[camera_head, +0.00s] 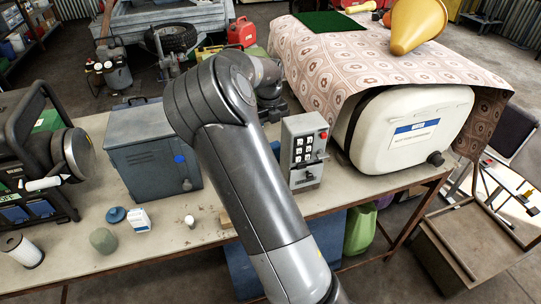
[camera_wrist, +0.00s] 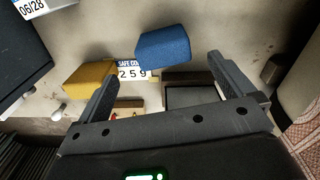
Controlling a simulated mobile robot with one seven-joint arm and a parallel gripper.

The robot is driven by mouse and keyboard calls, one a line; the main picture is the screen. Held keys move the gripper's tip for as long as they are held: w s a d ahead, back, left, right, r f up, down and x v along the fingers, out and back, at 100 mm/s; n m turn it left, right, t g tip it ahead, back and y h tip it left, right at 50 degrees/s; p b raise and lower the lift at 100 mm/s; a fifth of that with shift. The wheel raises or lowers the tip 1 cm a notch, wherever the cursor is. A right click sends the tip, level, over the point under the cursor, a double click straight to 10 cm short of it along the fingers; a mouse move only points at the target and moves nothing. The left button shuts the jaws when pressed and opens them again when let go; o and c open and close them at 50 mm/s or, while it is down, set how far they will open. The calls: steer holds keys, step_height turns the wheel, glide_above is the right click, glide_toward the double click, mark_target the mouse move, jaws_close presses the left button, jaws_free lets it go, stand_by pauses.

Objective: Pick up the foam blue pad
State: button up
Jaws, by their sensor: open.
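The foam blue pad (camera_wrist: 164,46) is a small blue block in the wrist view, just beyond my fingertips and roughly centred between them. My gripper (camera_wrist: 163,69) is open and empty, its fingers spread wider than the pad. I cannot tell how high the fingers are above the surface.
A yellow block (camera_wrist: 88,79) lies beside my left finger. A white card reading "259" (camera_wrist: 133,73) is by the pad.

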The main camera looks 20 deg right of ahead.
steer(key=f, duration=1)
steer(key=shift+s+d, duration=0.2)
steer(key=shift+d, duration=0.05)
steer(key=c, duration=1)
